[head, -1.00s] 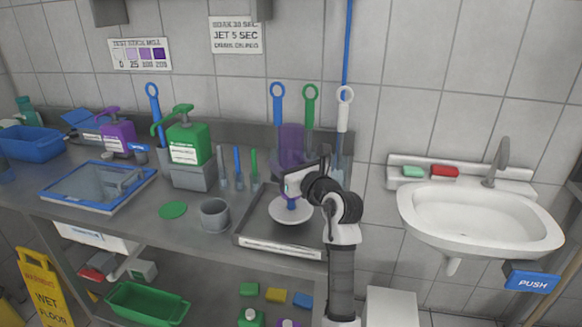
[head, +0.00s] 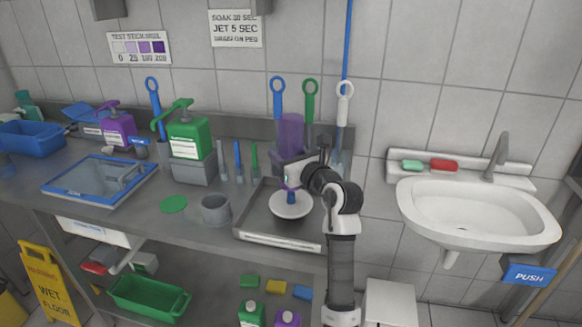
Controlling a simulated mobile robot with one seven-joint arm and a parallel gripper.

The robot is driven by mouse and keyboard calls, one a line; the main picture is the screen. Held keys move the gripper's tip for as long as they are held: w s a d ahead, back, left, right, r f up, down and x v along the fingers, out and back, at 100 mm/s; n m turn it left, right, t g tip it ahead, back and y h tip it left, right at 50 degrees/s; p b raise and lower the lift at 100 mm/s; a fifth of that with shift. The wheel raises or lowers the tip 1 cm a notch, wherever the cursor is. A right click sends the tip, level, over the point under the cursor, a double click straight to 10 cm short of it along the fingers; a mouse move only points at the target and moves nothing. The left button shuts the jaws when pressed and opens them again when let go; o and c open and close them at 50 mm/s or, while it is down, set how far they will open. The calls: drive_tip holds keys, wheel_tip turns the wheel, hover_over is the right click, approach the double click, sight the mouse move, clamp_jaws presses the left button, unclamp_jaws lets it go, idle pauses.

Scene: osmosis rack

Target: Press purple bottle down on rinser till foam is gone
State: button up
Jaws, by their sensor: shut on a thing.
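The translucent purple bottle (head: 291,133) stands above the rinser, roughly upright. My gripper (head: 292,178) is shut on its lower part, and the arm partly hides the grip. Below the gripper is the rinser, a white round dish (head: 291,207) with a blue post (head: 291,196) at its middle, set in a grey metal tray (head: 255,222). I cannot tell whether the bottle touches the blue post. No foam can be made out at this size.
Blue, green and white-handled brushes (head: 310,92) stand behind the bottle. A grey cup (head: 215,209), a green disc (head: 173,204) and a green pump bottle (head: 188,137) are to the left. A white sink (head: 478,208) is on the right wall.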

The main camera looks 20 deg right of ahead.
wheel_tip(320, 180, up, 3)
drive_tip(key=p, duration=0.3)
drive_tip(key=shift+s+f, duration=0.1)
idle(0.6)
